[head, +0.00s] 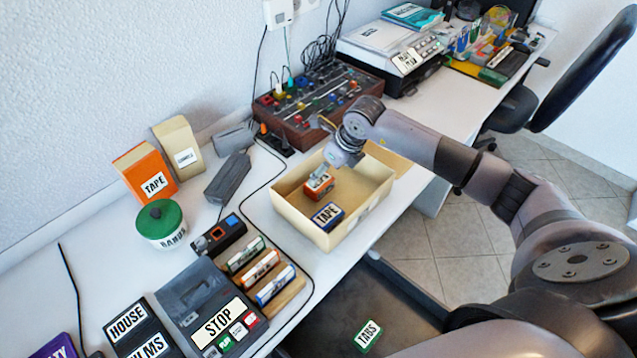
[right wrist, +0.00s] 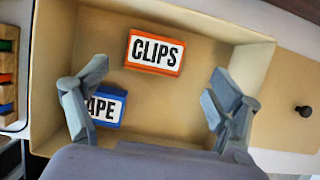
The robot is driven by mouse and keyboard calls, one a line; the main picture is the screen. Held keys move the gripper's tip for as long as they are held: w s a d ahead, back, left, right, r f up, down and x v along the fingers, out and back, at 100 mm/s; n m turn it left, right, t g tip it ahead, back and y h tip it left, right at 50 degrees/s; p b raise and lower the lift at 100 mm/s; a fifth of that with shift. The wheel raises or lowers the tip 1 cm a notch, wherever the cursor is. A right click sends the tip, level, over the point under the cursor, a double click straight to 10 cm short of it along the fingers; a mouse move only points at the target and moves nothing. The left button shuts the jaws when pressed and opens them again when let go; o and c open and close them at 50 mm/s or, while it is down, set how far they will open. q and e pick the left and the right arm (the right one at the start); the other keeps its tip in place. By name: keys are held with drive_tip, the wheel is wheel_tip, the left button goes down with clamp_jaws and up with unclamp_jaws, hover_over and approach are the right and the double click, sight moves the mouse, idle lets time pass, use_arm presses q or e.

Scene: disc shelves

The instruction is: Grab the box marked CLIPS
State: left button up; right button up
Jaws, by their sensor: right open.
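The box marked CLIPS (right wrist: 154,53) is orange with a white label and lies inside a tan open box (head: 360,212). In the head view the CLIPS box (head: 318,188) is partly covered by my right gripper (head: 322,172), and its label cannot be read there. In the right wrist view my right gripper (right wrist: 157,100) is open, with its fingers spread and nothing between the tips. The CLIPS box is ahead of and between the two fingers, apart from them. My left gripper is not in view.
A blue TAPE box (head: 327,216) lies in the same tan box, close to the CLIPS box; the left finger partly hides it in the right wrist view (right wrist: 108,108). The tan box's walls stand around both. A brown device with knobs (head: 300,115) stands behind.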

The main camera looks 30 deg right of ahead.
sight(319, 186)
drive_tip(key=shift+a+p+x, duration=0.15)
drive_tip(key=shift+p+x, duration=0.2)
drive_tip(key=shift+x, duration=1.4)
drive_tip(key=shift+a+p+x, duration=0.1)
drive_tip(key=shift+p+x, duration=0.2)
drive_tip(key=shift+x, duration=1.45)
drive_tip(key=shift+s, duration=0.1)
drive_tip(key=shift+c, duration=0.2)
drive_tip(key=c, duration=1.2)
